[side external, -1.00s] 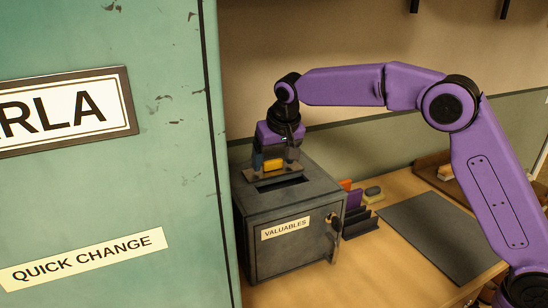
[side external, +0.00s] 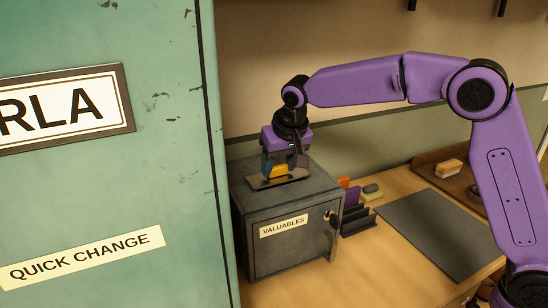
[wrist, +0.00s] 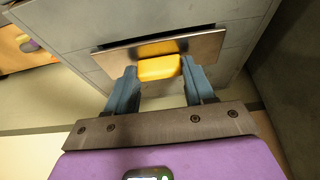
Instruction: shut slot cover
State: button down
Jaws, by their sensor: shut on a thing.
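The slot cover is a flat metal plate (side external: 300,176) lying on top of the grey box (side external: 262,255) labelled VALUABLES. A yellow grip block (side external: 279,171) stands on the plate. My gripper (side external: 278,164) reaches down from above and is shut on the block. In the wrist view, the blue fingers of my gripper (wrist: 160,76) flank the yellow block (wrist: 158,68). The plate (wrist: 205,46) lies over most of the slot there. A thin dark strip of slot (wrist: 112,45) shows along one long edge of the plate. In the side view no slot opening shows.
A green cabinet (side external: 100,195) fills the left of the side view, close to the box. A key and lock (side external: 330,217) are on the box front. A dark upright rack (side external: 358,218) and a grey mat (side external: 430,230) are to the right.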

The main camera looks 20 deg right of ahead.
jog(key=shift+s, duration=0.75)
jog(key=shift+c, duration=2)
grip_release()
jog(key=shift+s, duration=0.1)
jog(key=v, duration=1.7)
jog(key=shift+r, duration=0.15)
jog(key=shift+s, duration=0.1)
